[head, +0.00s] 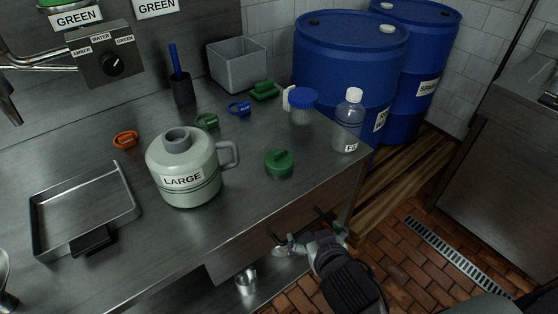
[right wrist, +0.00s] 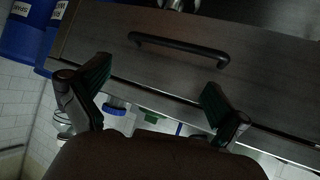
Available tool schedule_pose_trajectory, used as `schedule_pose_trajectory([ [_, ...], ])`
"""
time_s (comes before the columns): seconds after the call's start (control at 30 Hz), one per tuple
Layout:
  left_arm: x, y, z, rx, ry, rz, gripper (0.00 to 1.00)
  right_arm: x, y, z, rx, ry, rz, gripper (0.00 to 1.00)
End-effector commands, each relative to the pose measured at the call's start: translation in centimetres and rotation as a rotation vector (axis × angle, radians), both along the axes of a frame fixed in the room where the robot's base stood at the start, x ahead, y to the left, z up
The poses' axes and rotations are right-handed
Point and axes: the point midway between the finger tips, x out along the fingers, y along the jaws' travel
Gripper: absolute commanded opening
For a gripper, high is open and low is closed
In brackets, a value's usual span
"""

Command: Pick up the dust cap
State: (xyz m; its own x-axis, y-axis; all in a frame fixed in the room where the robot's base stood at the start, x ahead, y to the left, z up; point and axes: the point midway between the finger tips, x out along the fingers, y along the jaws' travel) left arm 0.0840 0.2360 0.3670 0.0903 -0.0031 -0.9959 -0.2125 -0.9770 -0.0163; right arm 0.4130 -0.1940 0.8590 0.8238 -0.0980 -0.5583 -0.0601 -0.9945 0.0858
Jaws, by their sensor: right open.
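No cap is labelled as the dust cap, so I cannot tell which one it is. In the head view a round green cap (head: 279,161) with a raised grip lies near the counter's front edge, right of the large jug. An orange cap (head: 125,140), a small green cap (head: 206,121) and a blue cap (head: 239,108) lie farther back. My right gripper (head: 312,240) is open and empty, low in front of the drawer, below the counter top. In the right wrist view its spread fingers (right wrist: 158,80) face the black drawer handle (right wrist: 180,48).
The large jug (head: 184,170) stands mid-counter, with a metal tray (head: 45,238) to its left. A clear bottle (head: 348,125) and a blue-lidded jar (head: 302,105) stand at the right end. Blue barrels (head: 345,62) stand behind. The counter edge and drawer (head: 265,245) lie beside my gripper.

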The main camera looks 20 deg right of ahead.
Motion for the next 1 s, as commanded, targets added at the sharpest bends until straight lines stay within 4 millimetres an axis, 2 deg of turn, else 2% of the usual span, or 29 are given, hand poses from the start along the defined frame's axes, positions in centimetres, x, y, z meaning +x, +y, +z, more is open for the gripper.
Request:
schedule_pose_trajectory([
  [0.03, 0.0, 0.0, -0.1, 0.0, 0.0, 0.0, 0.84, 1.4, 0.6, 2.5, 0.01, -0.107, 0.002, 1.0],
  [0.1, 0.0, 0.0, -0.1, 0.0, 0.0, 0.0, 0.84, 2.7, 1.5, 5.5, 0.031, -0.233, 0.009, 1.0],
  [0.2, 0.0, 0.0, -0.1, 0.001, 0.0, 0.0, 0.84, 3.7, 2.4, 8.4, 0.053, -0.354, 0.024, 1.0],
  [0.27, 0.0, 0.0, 0.0, 0.001, 0.0, 0.0, 0.84, 4.2, 2.7, 9.3, 0.06, -0.39, 0.031, 1.0],
  [0.37, 0.0, 0.0, 0.3, 0.001, 0.0, 0.0, 0.84, 5.4, 2.9, 9.5, 0.063, -0.408, 0.035, 1.0],
  [0.6, 0.0, 0.0, 0.9, 0.0, 0.0, 0.0, 0.84, 10.1, 2.6, 8.5, 0.062, -0.403, 0.033, 1.0],
  [0.7, 0.1, 0.0, 1.0, 0.0, -0.001, 0.0, 0.84, 11.5, 2.6, 8.1, 0.062, -0.402, 0.034, 1.0],
  [1.0, 0.1, 0.0, 1.6, 0.0, -0.001, -0.001, 0.84, 14.0, 2.6, 7.4, 0.061, -0.399, 0.033, 1.0],
])
